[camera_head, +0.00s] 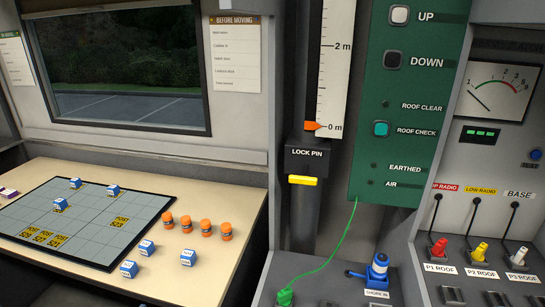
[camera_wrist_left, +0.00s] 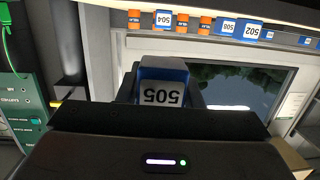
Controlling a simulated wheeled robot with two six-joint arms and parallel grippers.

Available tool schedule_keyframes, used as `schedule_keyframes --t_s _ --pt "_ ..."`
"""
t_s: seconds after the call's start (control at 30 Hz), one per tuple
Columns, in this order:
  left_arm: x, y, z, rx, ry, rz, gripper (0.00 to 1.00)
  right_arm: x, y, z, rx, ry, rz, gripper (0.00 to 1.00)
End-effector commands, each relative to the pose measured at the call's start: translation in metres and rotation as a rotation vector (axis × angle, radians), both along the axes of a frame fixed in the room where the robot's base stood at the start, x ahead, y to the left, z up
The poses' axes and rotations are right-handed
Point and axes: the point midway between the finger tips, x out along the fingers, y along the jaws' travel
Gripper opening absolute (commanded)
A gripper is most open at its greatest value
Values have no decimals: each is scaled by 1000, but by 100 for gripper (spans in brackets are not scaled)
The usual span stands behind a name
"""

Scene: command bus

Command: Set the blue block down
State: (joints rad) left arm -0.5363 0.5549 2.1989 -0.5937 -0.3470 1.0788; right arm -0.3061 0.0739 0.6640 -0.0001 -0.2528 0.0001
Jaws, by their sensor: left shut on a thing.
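My left gripper (camera_wrist_left: 163,88) is shut on a blue block (camera_wrist_left: 162,75) with a white face, whose number 505 reads upside down in the left wrist view. Neither gripper shows in the head view. The head view shows a dark-edged grid board (camera_head: 95,222) on the left table. Similar blue-and-white blocks stand on it, such as one at the back (camera_head: 75,183) and one further right (camera_head: 113,190). Others stand on the bare table right of the board, such as one near the front (camera_head: 128,269). The held block's underside is hidden.
Several orange pieces (camera_head: 206,228) stand in a row on the tan table (camera_head: 215,265) right of the board. Yellow labels (camera_head: 120,222) mark some squares. A lock pin post (camera_head: 302,210), green cable (camera_head: 340,245) and control panel (camera_head: 410,100) stand to the right.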

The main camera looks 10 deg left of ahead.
Motion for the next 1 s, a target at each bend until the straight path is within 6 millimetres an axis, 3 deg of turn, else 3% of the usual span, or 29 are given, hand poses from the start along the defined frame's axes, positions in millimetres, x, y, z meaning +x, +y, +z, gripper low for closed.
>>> schedule_keyframes --t_s 0.37,0.7,1.0 --pt "1 -66 6 -17 27 67 10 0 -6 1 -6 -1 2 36" --pt "11 -126 34 -20 18 35 10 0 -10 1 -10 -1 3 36" --pt "15 -147 50 -8 -1 11 10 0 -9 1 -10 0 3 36"
